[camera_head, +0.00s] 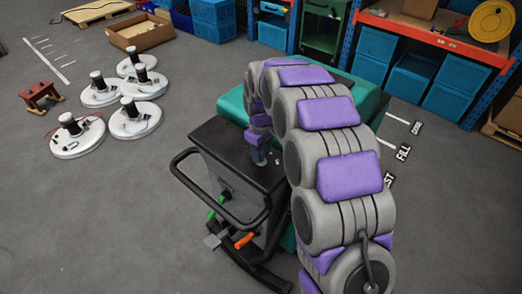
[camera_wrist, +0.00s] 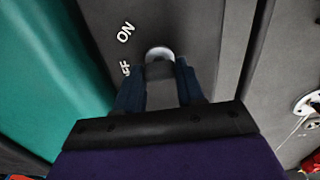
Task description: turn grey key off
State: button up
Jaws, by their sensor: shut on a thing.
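The grey key (camera_wrist: 160,53) shows in the wrist view as a rounded light-grey top between my fingertips, on the dark panel of the scrubber tank. White "ON" lettering stands above left of it, and a partly hidden label ending in "FF" is just left of it. My gripper (camera_wrist: 160,72) is shut on the key from the near side, its two dark blue fingers on either side. In the head view my gripper (camera_head: 259,157) reaches down to the black top of the scrubber (camera_head: 225,140); the key is too small to make out there. Which label the key points at is unclear.
The scrubber's black handlebar (camera_head: 200,205) sticks out at the front left, with green and orange grips below. Its teal tank (camera_head: 232,104) lies behind my arm. Several round white units (camera_head: 135,118) stand on the floor at left. Blue crates and shelves (camera_head: 412,75) fill the back right.

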jog(key=o, duration=1)
jog(key=shift+o, duration=0.2)
notch_tip(320, 180, up, 17)
jog(key=p, duration=0.1)
jog(key=shift+r+p, duration=0.15)
jog(key=shift+p, duration=0.15)
jog(key=s+d+f+m+g+b, duration=0.1)
jog(key=s+d+m, duration=0.2)
jog(key=s+d, duration=0.5)
jog(key=s+d+m+b, duration=0.2)
jog(key=s+d, duration=0.2)
jog(key=s, duration=0.8)
jog(key=s+d+f+m, duration=0.1)
jog(key=s+f+m, duration=0.1)
jog(key=s, duration=0.4)
jog(key=s+d+f+m+b, duration=0.1)
jog(key=s+d+f, duration=0.1)
jog(key=s+f, duration=0.2)
jog(key=s+d+f+m, duration=0.1)
jog(key=s+f+m, duration=0.1)
jog(key=s, duration=0.8)
jog(key=shift+d+f+m+g, duration=0.15)
jog(key=shift+f+m+g, duration=0.15)
jog(key=shift+f+g, duration=0.1)
